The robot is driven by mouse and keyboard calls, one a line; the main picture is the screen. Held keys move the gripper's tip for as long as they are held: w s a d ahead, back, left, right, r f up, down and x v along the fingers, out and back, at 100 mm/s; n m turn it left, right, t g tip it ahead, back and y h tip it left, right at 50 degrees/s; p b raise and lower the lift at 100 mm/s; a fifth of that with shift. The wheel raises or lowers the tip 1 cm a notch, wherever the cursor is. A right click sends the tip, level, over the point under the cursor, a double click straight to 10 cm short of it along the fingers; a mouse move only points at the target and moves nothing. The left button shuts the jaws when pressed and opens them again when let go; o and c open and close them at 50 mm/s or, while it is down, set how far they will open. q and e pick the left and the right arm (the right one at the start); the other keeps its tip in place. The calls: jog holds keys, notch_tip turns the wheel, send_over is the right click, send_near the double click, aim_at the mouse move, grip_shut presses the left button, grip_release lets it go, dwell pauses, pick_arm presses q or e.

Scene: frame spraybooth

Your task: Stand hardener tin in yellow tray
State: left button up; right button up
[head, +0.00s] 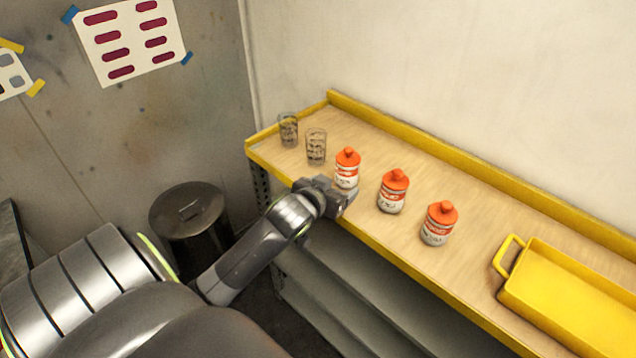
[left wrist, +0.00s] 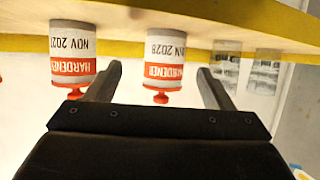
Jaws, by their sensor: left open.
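Three white tins with orange-red bands and caps stand upright in a row on the shelf: the left tin (head: 347,170), the middle tin (head: 393,192) and the right tin (head: 438,224). My left gripper (head: 345,196) is open at the shelf's front edge, just in front of the left tin. In the left wrist view, which is upside down, that tin (left wrist: 165,58) shows between the spread fingers, its label reading HARDENER and 2028. The middle tin (left wrist: 73,52) reads HARDENER NOV, outside the fingers. The yellow tray (head: 570,300) is at the right, empty where visible. My right gripper is out of view.
Two clear printed cups, a far one (head: 288,130) and a nearer one (head: 316,147), stand left of the tins. The wooden shelf (head: 470,262) has a yellow rim. Bare shelf lies between the right tin and the tray. A metal bin (head: 190,225) stands below left.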

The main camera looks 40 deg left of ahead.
pick_arm(q)
jog(key=b+v, duration=0.1)
jog(key=v, duration=0.7)
jog(key=shift+s, duration=0.1)
